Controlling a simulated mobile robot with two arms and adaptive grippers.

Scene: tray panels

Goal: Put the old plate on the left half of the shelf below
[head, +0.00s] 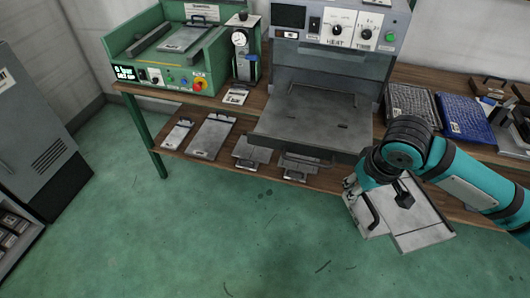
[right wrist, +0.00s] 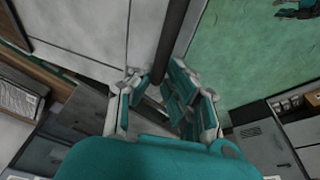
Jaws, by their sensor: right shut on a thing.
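The old plate (head: 418,222), a flat pale grey metal plate with a dark bar handle, hangs tilted in front of the bench at the right. My right gripper (head: 352,186) is at its upper left edge and partly hidden by my own wrist. In the right wrist view, my right gripper (right wrist: 155,82) has its fingers around the dark handle bar (right wrist: 172,40), with the plate's pale face (right wrist: 80,30) beyond. The shelf below (head: 232,170) is a wooden board under the bench top. My left gripper is out of view.
On the shelf's left part lie a small plate (head: 178,134) and a larger plate (head: 210,137). Two more plates (head: 252,152) (head: 304,164) lie further right. The grey press's open tray (head: 312,118) overhangs the shelf's middle. A green bench leg (head: 148,140) stands at the left end. The green floor in front is clear.

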